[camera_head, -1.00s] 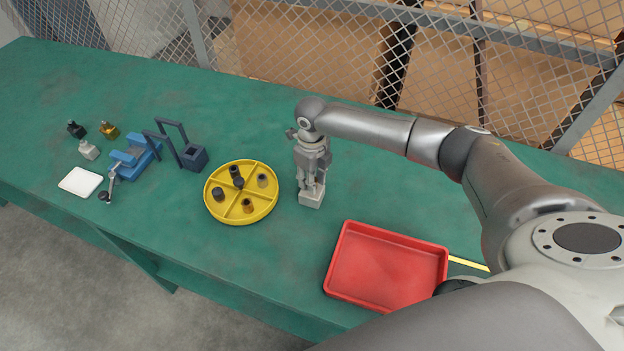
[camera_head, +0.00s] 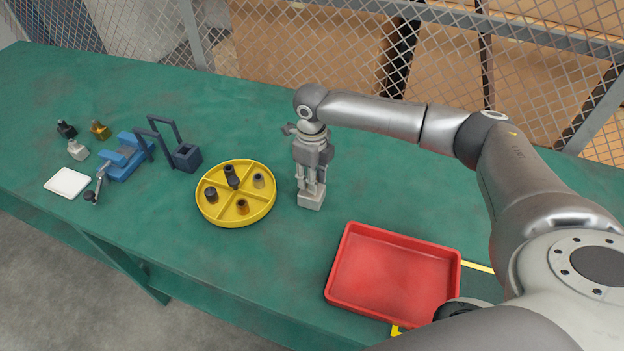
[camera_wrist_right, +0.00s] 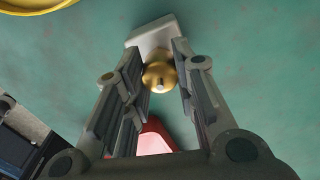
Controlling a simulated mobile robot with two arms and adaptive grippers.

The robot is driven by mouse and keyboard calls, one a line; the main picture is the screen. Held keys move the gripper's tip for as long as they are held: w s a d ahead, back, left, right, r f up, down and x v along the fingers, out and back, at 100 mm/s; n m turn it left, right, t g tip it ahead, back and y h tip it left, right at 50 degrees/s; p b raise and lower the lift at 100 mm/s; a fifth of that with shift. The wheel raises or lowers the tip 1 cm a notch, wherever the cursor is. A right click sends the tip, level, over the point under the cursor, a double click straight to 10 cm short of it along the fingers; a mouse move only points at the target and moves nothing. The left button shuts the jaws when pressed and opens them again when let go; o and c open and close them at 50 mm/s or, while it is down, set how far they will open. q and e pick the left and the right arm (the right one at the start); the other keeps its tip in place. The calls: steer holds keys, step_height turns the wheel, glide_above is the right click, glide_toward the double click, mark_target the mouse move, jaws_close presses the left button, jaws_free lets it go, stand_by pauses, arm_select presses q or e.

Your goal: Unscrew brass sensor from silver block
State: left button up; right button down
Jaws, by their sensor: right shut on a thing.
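The silver block (camera_head: 311,200) stands on the green table, right of the yellow tray. My right gripper (camera_head: 312,184) points straight down over it, with its fingertips just above the block. In the right wrist view the brass sensor (camera_wrist_right: 159,76) shows between the two fingers, with the silver block (camera_wrist_right: 150,34) at its far side. My right gripper (camera_wrist_right: 160,77) is shut on the sensor. Whether the sensor's thread is still in the block is hidden. In the head view the fingers hide the sensor. My left gripper is not in view.
A round yellow divided tray (camera_head: 235,221) holds several dark and brass fittings. A red tray (camera_head: 392,275) lies at the front right. A blue vise (camera_head: 124,157), a dark blue holder (camera_head: 187,157), a white pad (camera_head: 67,183) and small blocks stand at left. A mesh fence runs behind.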

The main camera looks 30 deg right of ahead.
steer(key=c, duration=1.1)
jaws_free()
steer(key=shift+f, duration=0.1)
steer(key=shift+c, duration=0.3)
steer(key=shift+r+m+p, duration=0.2)
steer(key=shift+m+p, duration=0.3)
steer(key=shift+p, duration=0.2)
steer(key=m+p, duration=0.7)
steer(key=shift+r+m, duration=0.1)
steer(key=shift+m, duration=0.2)
steer(key=m+p, duration=0.6)
steer(key=m, duration=0.2)
steer(key=shift+m, duration=0.3)
steer(key=m+p, duration=0.1)
steer(key=m, duration=0.1)
steer(key=shift+m, duration=0.3)
steer(key=shift+f+m+p, duration=0.3)
steer(key=shift+m+p, duration=0.2)
steer(key=shift+m, duration=0.5)
